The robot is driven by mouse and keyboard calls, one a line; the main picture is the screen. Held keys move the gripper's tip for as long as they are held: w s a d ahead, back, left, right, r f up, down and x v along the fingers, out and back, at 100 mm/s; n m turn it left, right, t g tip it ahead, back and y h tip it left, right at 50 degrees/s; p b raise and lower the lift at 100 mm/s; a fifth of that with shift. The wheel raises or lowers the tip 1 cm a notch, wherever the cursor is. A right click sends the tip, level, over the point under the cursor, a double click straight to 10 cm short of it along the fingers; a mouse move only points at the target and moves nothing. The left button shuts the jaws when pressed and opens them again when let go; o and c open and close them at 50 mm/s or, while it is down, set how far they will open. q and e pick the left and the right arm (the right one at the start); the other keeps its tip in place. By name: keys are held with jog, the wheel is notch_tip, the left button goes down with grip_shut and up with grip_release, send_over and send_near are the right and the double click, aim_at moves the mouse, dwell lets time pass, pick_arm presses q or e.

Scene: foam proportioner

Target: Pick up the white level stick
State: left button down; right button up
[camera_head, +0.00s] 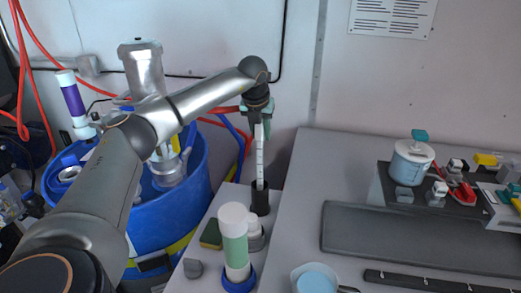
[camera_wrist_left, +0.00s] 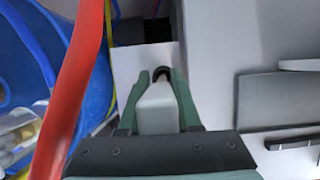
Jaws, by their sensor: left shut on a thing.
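The white level stick (camera_head: 260,158) stands upright with dark marks along it. Its lower end is in or right at the mouth of a black cylindrical holder (camera_head: 260,200); I cannot tell how deep. My left gripper (camera_head: 258,116) is above the holder, shut on the stick's upper part. In the left wrist view the green fingers (camera_wrist_left: 158,100) press on both sides of the white stick (camera_wrist_left: 157,112), which points away toward the dark holder (camera_wrist_left: 161,74). My right gripper is in neither view.
A green-and-white bottle (camera_head: 234,240) and a sponge (camera_head: 211,234) stand near the holder. A blue barrel (camera_head: 190,215) is at the left, with red hoses (camera_wrist_left: 75,90) close to the gripper. A grey tray (camera_head: 400,238) lies on the right counter. The wall is behind.

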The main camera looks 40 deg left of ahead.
pick_arm(q)
notch_tip(320, 180, up, 11)
jog(key=shift+r, duration=0.2)
jog(key=shift+s+d+r, duration=0.15)
jog(key=shift+r, duration=0.05)
jog(key=s+d+b, duration=0.1)
jog(key=s+d, duration=0.3)
jog(key=s, duration=0.3)
jog(key=s+d+b, duration=0.2)
jog(key=s+d, duration=0.2)
jog(key=s, duration=0.4)
jog(key=shift+s+d+b, duration=0.2)
jog(key=shift+s+b, duration=0.05)
jog(key=shift+b, duration=0.05)
